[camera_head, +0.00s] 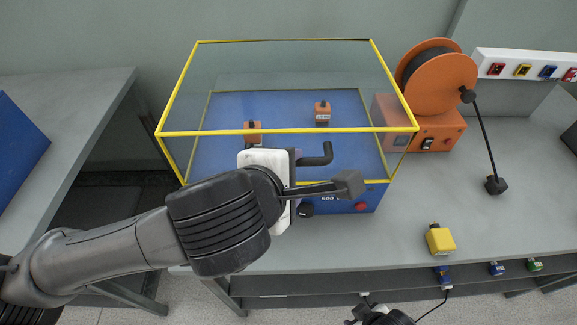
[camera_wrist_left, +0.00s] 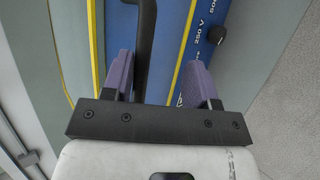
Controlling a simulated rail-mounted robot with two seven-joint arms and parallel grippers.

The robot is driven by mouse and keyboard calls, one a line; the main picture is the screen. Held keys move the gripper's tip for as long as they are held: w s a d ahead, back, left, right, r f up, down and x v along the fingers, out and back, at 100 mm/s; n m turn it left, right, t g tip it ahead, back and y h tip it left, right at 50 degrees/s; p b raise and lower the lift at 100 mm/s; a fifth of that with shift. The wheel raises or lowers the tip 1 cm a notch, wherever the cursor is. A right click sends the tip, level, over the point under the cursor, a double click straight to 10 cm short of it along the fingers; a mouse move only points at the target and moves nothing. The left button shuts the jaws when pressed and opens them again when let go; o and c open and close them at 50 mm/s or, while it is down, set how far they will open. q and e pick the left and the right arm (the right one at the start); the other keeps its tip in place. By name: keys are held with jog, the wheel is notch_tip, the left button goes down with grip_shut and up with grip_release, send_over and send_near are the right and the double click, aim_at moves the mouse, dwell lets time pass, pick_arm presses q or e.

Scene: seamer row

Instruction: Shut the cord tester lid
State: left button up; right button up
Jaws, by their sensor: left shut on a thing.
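The cord tester is a blue box (camera_head: 355,197) with a dial and a red button on its front. Its clear lid has yellow edges (camera_head: 222,132) and stands above the blue deck; from this angle I cannot tell how far it is open. A black bent handle (camera_head: 318,157) shows at the front, and in the left wrist view the handle (camera_wrist_left: 146,40) runs between the purple fingers. My left gripper (camera_head: 300,172) is shut on that handle; the grip is partly hidden by my wrist. Part of my right gripper (camera_head: 380,316) shows at the bottom edge, its fingers unclear.
Two orange blocks (camera_head: 322,113) are seen through the lid on the blue deck. An orange reel unit (camera_head: 437,75) stands right of the tester, with a black rod leaning beside it. A yellow block (camera_head: 440,240) sits near the front edge. The grey bench (camera_head: 500,215) is clear around it.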

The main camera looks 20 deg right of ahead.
pick_arm(q)
jog(key=p+v, duration=0.3)
jog(key=v, duration=1)
jog(key=shift+s+a+r, duration=0.15)
jog(key=shift+s+a, duration=0.05)
jog(key=shift+a, duration=0.1)
jog(key=shift+d, duration=0.1)
